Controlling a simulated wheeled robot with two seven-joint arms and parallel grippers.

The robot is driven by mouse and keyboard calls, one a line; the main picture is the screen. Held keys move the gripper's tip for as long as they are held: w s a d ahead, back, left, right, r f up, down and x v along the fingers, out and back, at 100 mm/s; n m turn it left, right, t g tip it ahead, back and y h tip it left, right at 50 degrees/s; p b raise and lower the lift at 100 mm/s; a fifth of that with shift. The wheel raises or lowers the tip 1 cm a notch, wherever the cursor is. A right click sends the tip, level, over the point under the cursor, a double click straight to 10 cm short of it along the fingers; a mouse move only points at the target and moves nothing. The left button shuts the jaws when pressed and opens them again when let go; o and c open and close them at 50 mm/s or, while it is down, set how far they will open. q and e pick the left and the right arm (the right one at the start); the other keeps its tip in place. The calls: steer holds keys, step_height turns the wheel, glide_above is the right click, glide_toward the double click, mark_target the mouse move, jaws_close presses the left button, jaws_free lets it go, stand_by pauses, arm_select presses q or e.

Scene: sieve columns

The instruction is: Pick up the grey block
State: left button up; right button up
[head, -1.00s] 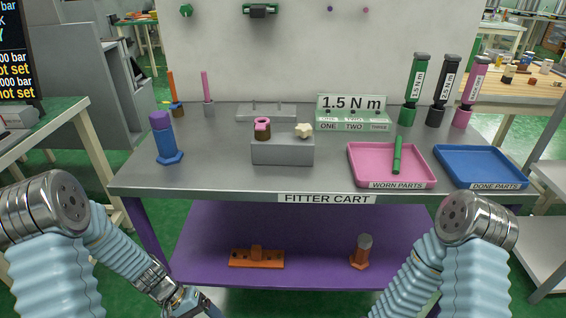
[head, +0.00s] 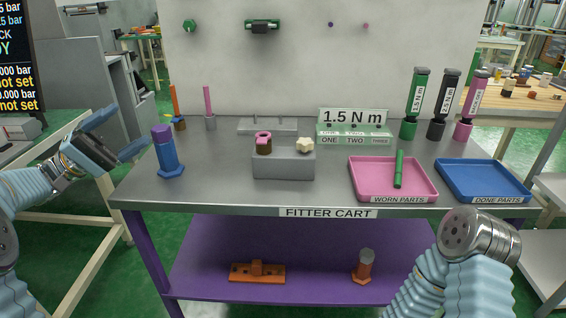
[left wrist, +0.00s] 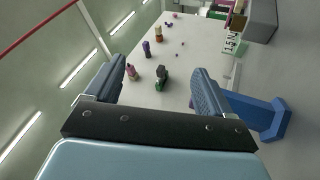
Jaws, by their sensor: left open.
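The grey block (head: 284,165) sits on the cart top near its middle. A brown and pink ring-shaped piece (head: 263,142) and a cream knob (head: 304,145) rest on it. My left gripper (head: 125,132) is open and empty, off the cart's left edge, well to the left of the block. Its two spread fingers also show in the left wrist view (left wrist: 158,72), with nothing between them up close. I cannot tell whether the grey shape at the top right of the left wrist view is the block. My right gripper is out of view.
A blue hex-based post (head: 168,155) stands between my left gripper and the block. It shows close by in the left wrist view (left wrist: 270,118). A pink tray (head: 365,191) with a green rod and a blue tray (head: 480,172) lie right. A grey rack (head: 267,126) stands behind.

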arm_select(q)
step_height(320, 180, up, 4)
steer(key=w+n+h, duration=0.1)
steer(key=w+h, duration=0.1)
steer(key=n+g+y, duration=0.8)
steer(key=n+y, duration=0.6)
steer(key=y, duration=0.1)
glide_above(261, 162)
steer(key=w+a, duration=0.3)
steer(key=a, duration=0.6)
step_height(261, 162, down, 7)
steer(key=x, duration=0.6)
steer(key=shift+s+d, duration=0.15)
steer(key=shift+s, duration=0.05)
steer(key=x, duration=0.6)
steer(key=shift+d+r, duration=0.1)
steer(key=shift+r, duration=0.05)
